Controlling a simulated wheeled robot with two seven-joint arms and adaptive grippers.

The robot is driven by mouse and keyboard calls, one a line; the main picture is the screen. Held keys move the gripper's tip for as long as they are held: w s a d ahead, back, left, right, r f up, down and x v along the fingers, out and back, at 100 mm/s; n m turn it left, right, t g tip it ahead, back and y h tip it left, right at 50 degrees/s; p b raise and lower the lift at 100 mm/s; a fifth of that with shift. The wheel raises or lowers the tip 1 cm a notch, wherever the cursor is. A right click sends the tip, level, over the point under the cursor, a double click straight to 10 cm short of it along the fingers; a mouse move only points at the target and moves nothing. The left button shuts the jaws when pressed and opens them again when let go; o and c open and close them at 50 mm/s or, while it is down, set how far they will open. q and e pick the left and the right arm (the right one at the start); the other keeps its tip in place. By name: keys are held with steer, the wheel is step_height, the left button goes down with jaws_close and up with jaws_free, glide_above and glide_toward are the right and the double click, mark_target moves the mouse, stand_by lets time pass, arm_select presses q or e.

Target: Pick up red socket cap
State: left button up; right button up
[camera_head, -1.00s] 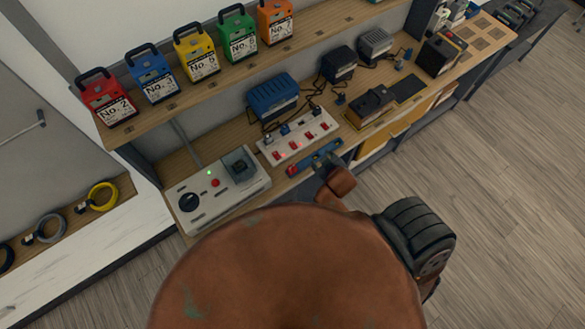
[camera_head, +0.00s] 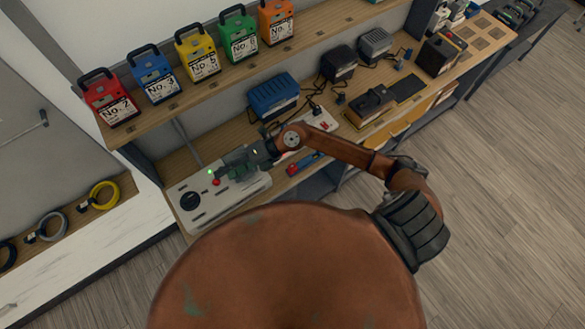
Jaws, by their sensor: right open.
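My right gripper (camera_head: 228,171) reaches in from the right over the grey control box (camera_head: 204,208) and is open, with nothing seen between its fingers. It covers the back right part of that box. The white socket strip (camera_head: 324,116) lies behind my right arm, which hides most of it; a small red piece (camera_head: 325,125) shows on it. A narrow blue bar (camera_head: 312,161) with a red part (camera_head: 293,169) at its left end lies in front of the strip. Which red piece is the socket cap I cannot tell. My left gripper is not in view.
A shelf (camera_head: 200,87) above the bench holds several coloured numbered cases. A blue box (camera_head: 273,94) and a dark charger (camera_head: 338,63) with cables stand behind the strip. A red button (camera_head: 216,182) sits on the control box. Wooden floor is clear at right.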

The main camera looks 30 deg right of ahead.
mark_target(293, 166)
steer(key=d+f+h, duration=0.2)
steer(key=d+f, duration=0.1)
steer(key=d+f+n+g+h, duration=0.1)
steer(key=d+f+h, duration=0.1)
steer(key=d, duration=0.2)
steer(key=d+f+g+h, duration=0.1)
steer(key=d+f+h, duration=0.1)
steer(key=d+f, duration=0.1)
steer(key=shift+s+d+f+n, duration=0.3)
steer(key=shift+s+n, duration=0.05)
steer(key=shift+n, duration=0.05)
steer(key=d+f+h, duration=0.1)
steer(key=d, duration=0.3)
steer(key=d+h, duration=0.2)
steer(key=d, duration=0.2)
steer(key=d+f+g+h, duration=0.1)
steer(key=d+h, duration=0.1)
steer(key=d, duration=0.3)
steer(key=shift+w+f, duration=0.25)
steer(key=shift+f, duration=0.05)
steer(key=f, duration=0.2)
steer(key=f+p, duration=0.1)
steer(key=f, duration=0.1)
steer(key=f+p, duration=0.1)
steer(key=f, duration=0.1)
steer(key=shift+s+f, duration=0.35)
steer(key=shift+f, duration=0.35)
steer(key=shift+c, duration=0.3)
jaws_close()
